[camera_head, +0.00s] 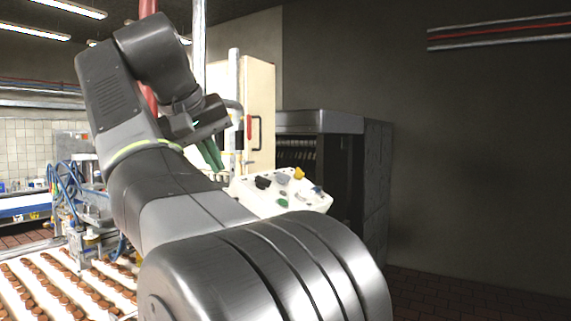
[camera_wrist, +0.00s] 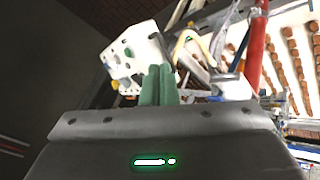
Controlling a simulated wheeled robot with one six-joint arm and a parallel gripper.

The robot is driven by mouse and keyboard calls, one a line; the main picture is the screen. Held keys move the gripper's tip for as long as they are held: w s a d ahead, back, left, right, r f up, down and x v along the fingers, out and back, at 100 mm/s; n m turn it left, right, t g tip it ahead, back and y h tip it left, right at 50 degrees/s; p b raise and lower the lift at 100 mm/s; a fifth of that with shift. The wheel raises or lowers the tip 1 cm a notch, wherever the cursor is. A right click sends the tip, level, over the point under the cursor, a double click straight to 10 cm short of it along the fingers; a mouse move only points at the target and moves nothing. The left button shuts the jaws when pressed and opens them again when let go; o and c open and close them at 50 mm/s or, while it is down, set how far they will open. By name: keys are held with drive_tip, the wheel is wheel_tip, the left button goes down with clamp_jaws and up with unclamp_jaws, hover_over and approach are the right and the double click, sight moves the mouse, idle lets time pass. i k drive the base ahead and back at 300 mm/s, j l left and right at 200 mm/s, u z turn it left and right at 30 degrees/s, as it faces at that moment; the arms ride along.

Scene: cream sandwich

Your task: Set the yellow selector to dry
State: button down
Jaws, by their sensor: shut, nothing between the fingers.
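My gripper (camera_head: 214,160) has green fingers and is left of the box, apart from the selector in the picture. In the wrist view the fingers of my gripper (camera_wrist: 158,72) are together and empty, overlapping the lower edge of the white box (camera_wrist: 143,42).
Other knobs, including a dark one (camera_head: 263,182) and a green one (camera_head: 282,202), share the box's face. A dark open cabinet (camera_head: 330,150) stands behind it. A conveyor with rows of brown pieces (camera_head: 60,285) lies at lower left. The right-hand floor (camera_head: 470,300) is clear.

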sight(299, 175)
drive_tip(key=i+l, duration=0.3)
drive_tip(key=i, duration=0.25)
drive_tip(key=i+l, duration=0.35)
drive_tip(key=i, duration=0.15)
